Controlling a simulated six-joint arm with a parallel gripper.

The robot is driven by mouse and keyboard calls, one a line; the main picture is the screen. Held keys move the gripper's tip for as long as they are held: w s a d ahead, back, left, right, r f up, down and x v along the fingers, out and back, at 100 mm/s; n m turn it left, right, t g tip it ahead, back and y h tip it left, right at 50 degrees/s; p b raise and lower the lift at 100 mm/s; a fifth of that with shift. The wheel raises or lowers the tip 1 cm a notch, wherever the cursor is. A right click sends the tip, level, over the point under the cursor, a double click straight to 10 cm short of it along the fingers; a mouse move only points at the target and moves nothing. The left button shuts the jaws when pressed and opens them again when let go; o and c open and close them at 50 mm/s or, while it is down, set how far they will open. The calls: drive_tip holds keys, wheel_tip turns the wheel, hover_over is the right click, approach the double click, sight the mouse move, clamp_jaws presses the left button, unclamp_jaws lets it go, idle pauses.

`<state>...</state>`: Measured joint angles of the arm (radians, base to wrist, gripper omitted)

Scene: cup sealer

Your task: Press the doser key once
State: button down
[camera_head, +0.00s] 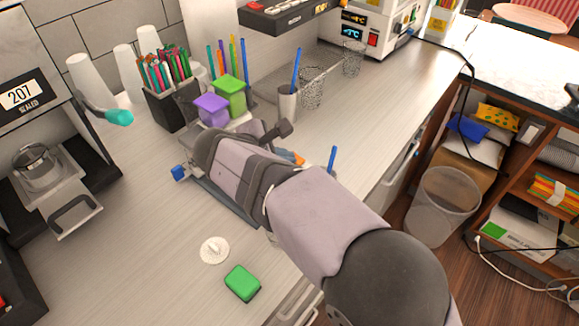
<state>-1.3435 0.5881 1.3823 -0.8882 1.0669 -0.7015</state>
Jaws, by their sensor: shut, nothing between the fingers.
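A black panel (290,16) with a row of small labelled keys juts from the wall at the top of the view. Its lettering is too small to read, so I cannot tell which key is the doser key. My arm reaches in from the lower right and lies over the counter. My gripper (282,129) shows only as a small dark end beyond my wrist, mostly hidden by it. It is shut and empty, below the panel and apart from it.
A green box (242,283) and white disc (214,250) lie in front.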

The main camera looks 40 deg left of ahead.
drive_tip(key=shift+f, duration=0.15)
idle(0.7)
drive_tip(key=shift+f, duration=0.3)
drive_tip(key=shift+f+b, duration=0.4)
drive_tip(key=shift+f, duration=0.1)
idle(0.8)
drive_tip(key=shift+r, duration=0.15)
drive_tip(key=shift+r+p, duration=0.75)
drive_tip(key=shift+p, duration=0.15)
drive_tip(key=shift+r, duration=0.15)
wheel_tip(320, 180, up, 5)
drive_tip(key=p, duration=0.4)
drive_tip(key=shift+p, duration=0.3)
idle(0.5)
